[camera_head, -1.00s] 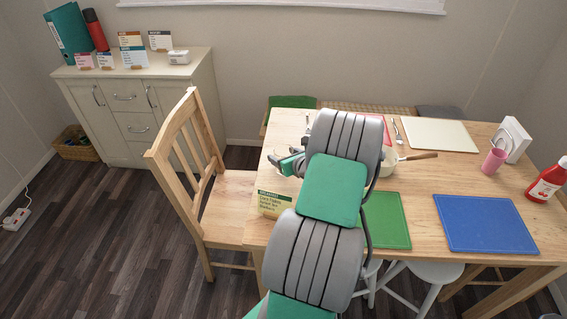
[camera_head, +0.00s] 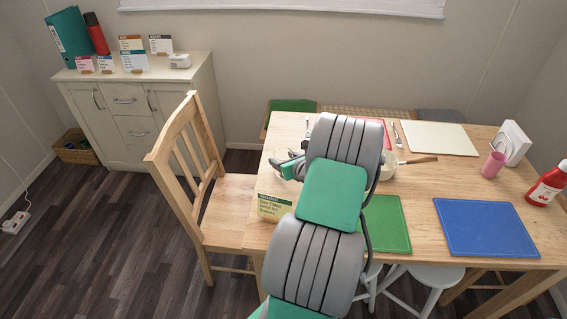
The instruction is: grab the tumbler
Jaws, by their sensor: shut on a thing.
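My gripper (camera_head: 285,165) is over the left end of the wooden table, partly behind my own arm. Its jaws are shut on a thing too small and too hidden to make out. A pink, tumbler-shaped cup (camera_head: 493,164) stands upright on the right part of the table, well away from my gripper. No other tumbler shows clearly; my arm hides part of the table.
The wooden table (camera_head: 450,176) holds a green mat (camera_head: 385,225), a blue mat (camera_head: 485,227), a white board (camera_head: 436,138), a pan with a wooden handle (camera_head: 416,160), a red bottle (camera_head: 547,184) and a napkin holder (camera_head: 513,142). A wooden chair (camera_head: 228,203) stands at left.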

